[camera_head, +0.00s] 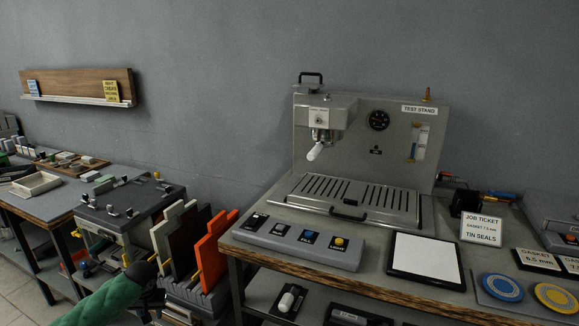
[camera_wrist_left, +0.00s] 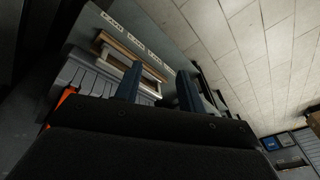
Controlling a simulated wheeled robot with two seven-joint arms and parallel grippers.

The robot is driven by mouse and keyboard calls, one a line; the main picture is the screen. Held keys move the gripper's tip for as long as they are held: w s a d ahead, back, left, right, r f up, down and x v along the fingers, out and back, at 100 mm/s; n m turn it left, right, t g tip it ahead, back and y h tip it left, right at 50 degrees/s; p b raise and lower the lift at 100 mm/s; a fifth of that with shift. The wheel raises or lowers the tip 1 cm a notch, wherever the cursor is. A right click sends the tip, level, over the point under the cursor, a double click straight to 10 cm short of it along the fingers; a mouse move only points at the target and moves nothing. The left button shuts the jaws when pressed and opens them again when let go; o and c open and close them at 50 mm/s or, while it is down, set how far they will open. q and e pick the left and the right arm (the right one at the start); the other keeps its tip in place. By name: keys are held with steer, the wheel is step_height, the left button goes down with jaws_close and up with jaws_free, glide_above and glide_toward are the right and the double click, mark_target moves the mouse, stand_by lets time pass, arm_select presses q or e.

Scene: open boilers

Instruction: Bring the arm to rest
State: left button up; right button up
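My left arm, in a green sleeve, comes in at the lower left of the head view. Its dark left gripper (camera_head: 153,300) hangs low beside the rack of upright panels, and its fingers are hard to make out there. In the left wrist view, the two fingers of this gripper (camera_wrist_left: 158,73) stand apart with nothing held between them. My right arm and right gripper are in neither view.
The workbench (camera_head: 258,262) carries the test stand (camera_head: 350,140), a button box (camera_head: 300,244), a white pad (camera_head: 427,254) and round discs. A rack with orange, dark and pale panels (camera_head: 212,248) stands close to the left gripper. A side table (camera_head: 45,207) is further left.

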arm_select(q)
steer(key=d+r+m+t, duration=0.3)
steer(key=d+r+m, duration=0.3)
steer(key=d+r, duration=0.3)
steer(key=s+d+m+t+h+p, duration=0.1)
steer(key=s+d+m+t, duration=0.15)
steer(key=s+d, duration=0.7)
steer(key=s+d+f+n+g+h, duration=0.1)
steer(key=s+d+f, duration=0.2)
steer(key=s, duration=0.8)
steer(key=s+d+f+n+g+h+p, duration=0.1)
steer(key=s+d+f, duration=0.3)
steer(key=s, duration=0.7)
steer(key=s+d+f+n+g+p, duration=0.1)
steer(key=s+d+f+g, duration=0.2)
steer(key=s, duration=0.8)
steer(key=shift+d+f+n+h, duration=0.3)
steer(key=shift+d+n+h, duration=0.1)
steer(key=shift+d, duration=0.3)
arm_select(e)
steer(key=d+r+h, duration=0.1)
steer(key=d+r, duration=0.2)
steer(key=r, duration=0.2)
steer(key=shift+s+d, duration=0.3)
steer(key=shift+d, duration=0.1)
arm_select(q)
steer(key=shift+s, duration=0.1)
